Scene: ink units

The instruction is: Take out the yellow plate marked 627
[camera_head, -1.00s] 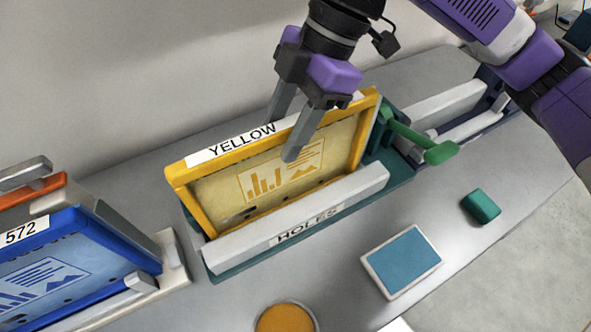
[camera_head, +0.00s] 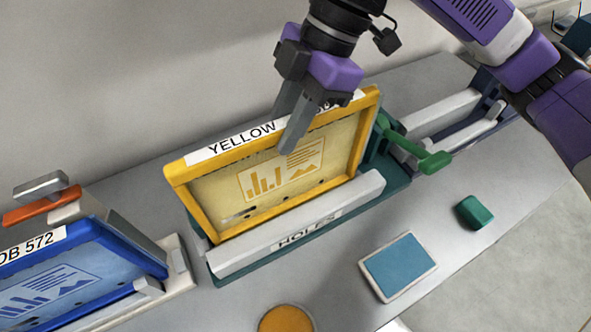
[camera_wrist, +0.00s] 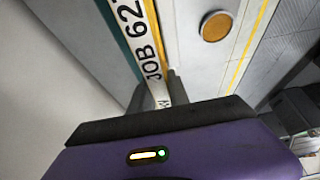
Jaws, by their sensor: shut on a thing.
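The yellow plate (camera_head: 221,219) is a framed panel with a printed chart. Its top label reads YELLOW in the head view, and JOB 62 with a partly cut digit on the label (camera_wrist: 143,45) in the wrist view. My gripper (camera_head: 287,138) is shut on the plate's top edge, one finger in front and one behind. The plate stands upright, slightly tilted, in a green-based ink unit, behind a grey bar (camera_head: 300,225) marked HOLES. Its lower edge is partly hidden by that bar.
A green lever (camera_head: 425,158) stands at the unit's right end. A blue plate (camera_head: 75,255) marked JOB 572 sits in the unit at left. A blue pad (camera_head: 399,266), a green block (camera_head: 475,212) and an orange round tin (camera_head: 286,319) lie on the grey table in front.

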